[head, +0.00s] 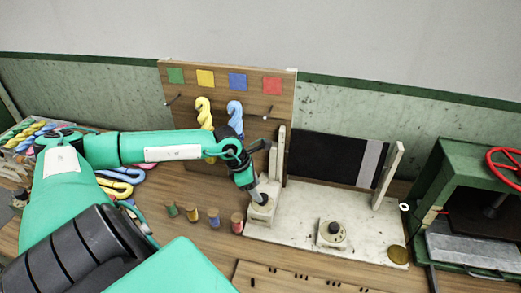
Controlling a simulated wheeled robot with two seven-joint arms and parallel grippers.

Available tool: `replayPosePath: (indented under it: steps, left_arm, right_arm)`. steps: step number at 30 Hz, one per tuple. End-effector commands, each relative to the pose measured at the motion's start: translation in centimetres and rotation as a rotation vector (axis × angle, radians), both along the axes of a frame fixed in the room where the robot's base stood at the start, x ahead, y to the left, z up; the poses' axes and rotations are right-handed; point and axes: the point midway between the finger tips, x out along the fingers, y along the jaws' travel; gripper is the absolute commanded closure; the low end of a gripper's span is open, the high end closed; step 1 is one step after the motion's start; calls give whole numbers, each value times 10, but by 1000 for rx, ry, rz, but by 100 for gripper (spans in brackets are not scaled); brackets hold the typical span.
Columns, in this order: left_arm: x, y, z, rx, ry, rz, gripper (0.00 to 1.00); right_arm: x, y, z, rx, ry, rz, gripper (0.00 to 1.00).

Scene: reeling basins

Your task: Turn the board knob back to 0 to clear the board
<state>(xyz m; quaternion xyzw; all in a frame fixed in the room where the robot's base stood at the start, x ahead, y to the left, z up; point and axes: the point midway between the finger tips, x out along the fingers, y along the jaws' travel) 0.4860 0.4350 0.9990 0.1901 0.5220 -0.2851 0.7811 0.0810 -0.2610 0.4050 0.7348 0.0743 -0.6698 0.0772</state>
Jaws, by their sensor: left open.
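A pale base plate (290,243) carries an upright black board (325,158) with a grey stripe near its right side, set between two pale posts. One knob block (264,213) stands at the plate's left end. My left gripper (259,196) reaches down onto it, open, with its fingertips at the knob, and hides most of the knob and any marks. I cannot tell whether the fingers touch it. A second dark knob (332,229) sits on a round dial nearer the front of the plate. Its setting is too small to read. My right gripper is out of view.
Several colored spools (213,217) stand left of the plate. Behind, a wooden panel (275,115) holds colored squares and hanging yellow and blue skeins. A green machine (455,165) with a red wheel (507,167) stands right. A slotted wooden strip (300,279) lies in front.

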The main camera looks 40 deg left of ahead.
Motion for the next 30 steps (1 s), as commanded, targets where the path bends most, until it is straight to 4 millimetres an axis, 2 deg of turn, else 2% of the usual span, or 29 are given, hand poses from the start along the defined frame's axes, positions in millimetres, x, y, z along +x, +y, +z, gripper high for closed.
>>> replayPosePath:
  steps: [10,22,23,29,30]
  left_arm:
    - [10,-9,-31,-1,0,-1,44]
    - [12,-10,-37,1,0,-2,44]
    - [12,-10,-37,0,0,-1,48]
    - [12,-10,-37,0,0,-1,88]
    - [12,-10,-37,0,0,-1,89]
  right_arm:
    - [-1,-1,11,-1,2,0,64]
    - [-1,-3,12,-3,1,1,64]
    - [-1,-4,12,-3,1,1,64]
    - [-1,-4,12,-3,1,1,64]
    - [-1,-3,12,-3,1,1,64]
